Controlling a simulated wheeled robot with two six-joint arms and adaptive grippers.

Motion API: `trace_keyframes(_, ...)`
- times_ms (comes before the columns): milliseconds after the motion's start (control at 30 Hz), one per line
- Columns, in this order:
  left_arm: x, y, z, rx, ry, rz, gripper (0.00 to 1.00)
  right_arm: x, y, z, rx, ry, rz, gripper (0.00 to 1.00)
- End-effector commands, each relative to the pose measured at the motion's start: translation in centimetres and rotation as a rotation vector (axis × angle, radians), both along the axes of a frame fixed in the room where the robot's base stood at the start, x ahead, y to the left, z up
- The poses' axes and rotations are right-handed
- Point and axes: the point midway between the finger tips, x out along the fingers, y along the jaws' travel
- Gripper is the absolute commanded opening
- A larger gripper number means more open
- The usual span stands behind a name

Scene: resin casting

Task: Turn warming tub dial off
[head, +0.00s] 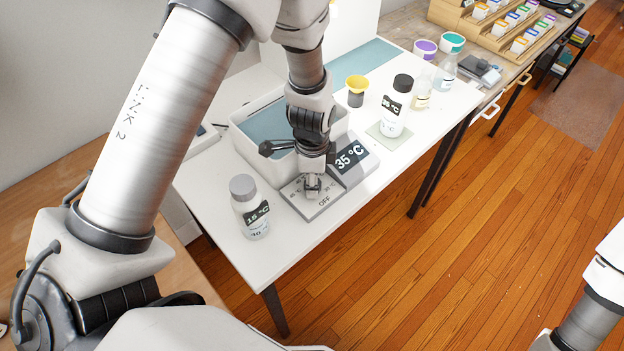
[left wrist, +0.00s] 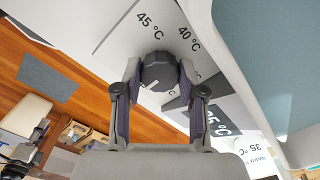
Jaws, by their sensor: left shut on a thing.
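The warming tub (head: 240,131) stands on the white table, with pale blue inside it. Its grey control panel (head: 318,207) at the front carries temperature labels and the word OFF. A dark display (head: 350,155) beside it reads 35 °C. My left gripper (head: 313,187) reaches down over the panel and mostly hides the dial. In the left wrist view the dark round dial (left wrist: 158,71) sits between the fingertips of the left gripper (left wrist: 158,75), which is shut on it. A pale mark shows on the dial's lower part. My right gripper is out of view.
A black-capped bottle (head: 396,108) stands on a pad, and a yellow-topped cup (head: 357,90) is behind. The table front right of the panel is clear.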

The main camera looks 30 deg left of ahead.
Motion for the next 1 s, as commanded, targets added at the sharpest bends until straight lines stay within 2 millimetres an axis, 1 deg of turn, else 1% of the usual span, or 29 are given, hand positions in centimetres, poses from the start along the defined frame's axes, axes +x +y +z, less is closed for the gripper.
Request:
trace_keyframes(33,-0.2,0.0,-0.2,0.0,0.007,-0.01,0.05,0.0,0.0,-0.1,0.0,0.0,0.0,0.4)
trace_keyframes(500,-0.2,0.0,-0.2,0.0,0.007,-0.027,0.05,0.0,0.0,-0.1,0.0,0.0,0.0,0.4)
trace_keyframes(533,-0.2,0.0,-0.2,0.0,0.007,-0.027,0.44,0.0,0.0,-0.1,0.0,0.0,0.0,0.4)
trace_keyframes(600,-0.2,0.0,-0.2,0.0,0.007,-0.026,0.65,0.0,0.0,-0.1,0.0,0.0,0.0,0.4)
trace_keyframes(900,-0.1,0.0,0.0,0.0,0.002,-0.025,0.65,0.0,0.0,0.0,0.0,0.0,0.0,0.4)
trace_keyframes(1000,0.0,0.0,0.8,0.0,0.0,-0.026,0.65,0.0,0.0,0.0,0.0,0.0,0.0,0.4)
